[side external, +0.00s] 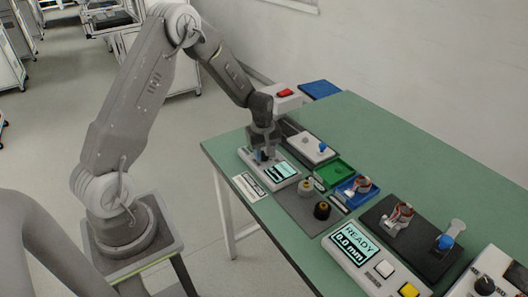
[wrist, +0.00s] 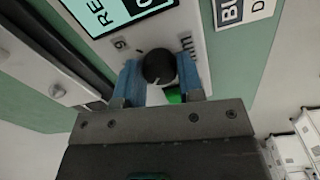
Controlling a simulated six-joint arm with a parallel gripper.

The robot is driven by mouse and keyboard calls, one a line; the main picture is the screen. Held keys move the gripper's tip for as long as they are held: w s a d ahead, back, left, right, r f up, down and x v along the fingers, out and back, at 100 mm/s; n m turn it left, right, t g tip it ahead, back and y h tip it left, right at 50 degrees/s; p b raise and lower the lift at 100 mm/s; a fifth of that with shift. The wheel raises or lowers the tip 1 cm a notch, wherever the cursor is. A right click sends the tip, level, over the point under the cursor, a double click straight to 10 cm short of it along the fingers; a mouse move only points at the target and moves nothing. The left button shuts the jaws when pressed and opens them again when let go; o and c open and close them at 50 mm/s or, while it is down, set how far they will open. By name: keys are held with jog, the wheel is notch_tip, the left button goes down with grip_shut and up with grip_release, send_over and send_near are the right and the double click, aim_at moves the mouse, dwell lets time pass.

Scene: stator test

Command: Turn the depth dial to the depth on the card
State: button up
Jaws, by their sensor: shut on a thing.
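My gripper (side external: 262,152) points down over a light box with a lit screen (side external: 286,169) at the far left part of the green table. In the wrist view, the blue fingers of my gripper (wrist: 158,78) are shut on a round black dial (wrist: 158,64), one finger on each side. Markings on the box face show beside the dial, but the scale is mostly hidden. The lit screen (wrist: 112,12) is cut off and begins with "RE". A white card (side external: 250,186) lies in front of the box; part of the card (wrist: 246,8) shows in the wrist view, its depth not readable.
A dark mat with two round posts (side external: 322,210), a green tray (side external: 334,172) and a blue tray (side external: 357,191) stand to the right. A red-button box (side external: 285,94) stands behind.

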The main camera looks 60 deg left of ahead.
jog(key=shift+m, duration=0.3)
jog(key=m, duration=0.8)
jog(key=shift+m, duration=0.4)
jog(key=m, duration=0.4)
jog(key=shift+m, duration=2.2)
jog(key=o, duration=0.9)
